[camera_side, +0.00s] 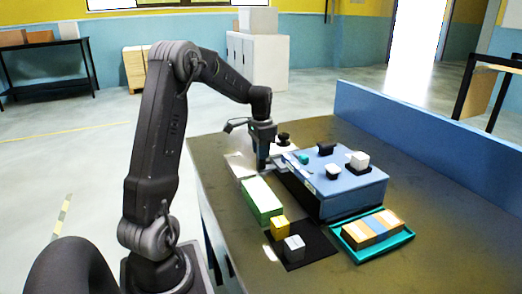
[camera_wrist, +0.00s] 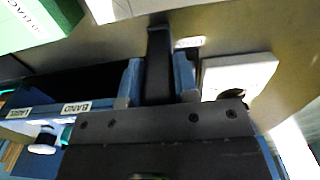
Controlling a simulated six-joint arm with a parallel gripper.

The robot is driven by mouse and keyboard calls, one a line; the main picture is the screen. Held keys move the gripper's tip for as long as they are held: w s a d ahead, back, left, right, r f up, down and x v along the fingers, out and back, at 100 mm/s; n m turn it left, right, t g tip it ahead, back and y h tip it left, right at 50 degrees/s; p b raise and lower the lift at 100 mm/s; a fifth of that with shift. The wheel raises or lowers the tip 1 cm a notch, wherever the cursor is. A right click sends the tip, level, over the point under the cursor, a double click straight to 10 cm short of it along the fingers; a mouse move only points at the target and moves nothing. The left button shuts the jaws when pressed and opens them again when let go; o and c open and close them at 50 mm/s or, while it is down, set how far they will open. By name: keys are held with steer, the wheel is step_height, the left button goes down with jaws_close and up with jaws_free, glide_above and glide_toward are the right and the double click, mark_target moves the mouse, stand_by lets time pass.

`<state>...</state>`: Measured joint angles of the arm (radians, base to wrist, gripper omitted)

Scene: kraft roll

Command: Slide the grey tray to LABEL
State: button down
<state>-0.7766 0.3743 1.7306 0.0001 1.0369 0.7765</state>
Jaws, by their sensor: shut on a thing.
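I take this bar to be part of the grey tray, but the rest of the tray is hidden or cannot be told from the dark strip beside the box. The blue box's edge carries a LABEL tag (camera_wrist: 23,113) and a BAND tag (camera_wrist: 76,107), both left of the fingers in the wrist view.
A green and white box (camera_side: 262,200), a yellow block (camera_side: 279,227) and a grey block (camera_side: 294,249) on a black mat (camera_side: 318,244) stand before the blue box. A teal tray (camera_side: 399,240) holds striped blocks. A white plate (camera_wrist: 250,72) lies right of the fingers.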

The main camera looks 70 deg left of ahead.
steer(key=d, duration=2.3)
steer(key=shift+d, duration=0.2)
steer(key=c, duration=0.9)
jaws_free()
steer(key=shift+r, duration=0.1)
step_height(320, 180, up, 14)
steer(key=shift+f, duration=0.15)
steer(key=s+d+f+t, duration=0.1)
steer(key=s+d+t, duration=0.1)
steer(key=s, duration=0.2)
steer(key=s+d+f+t, duration=0.1)
steer(key=s+d+f, duration=0.1)
steer(key=s, duration=0.3)
steer(key=s+d+f+t, duration=0.1)
steer(key=s+d+t, duration=0.1)
steer(key=s+d, duration=0.2)
steer(key=shift+s+d+f+t, duration=0.2)
steer(key=shift+s+t, duration=0.1)
steer(key=shift+s, duration=0.2)
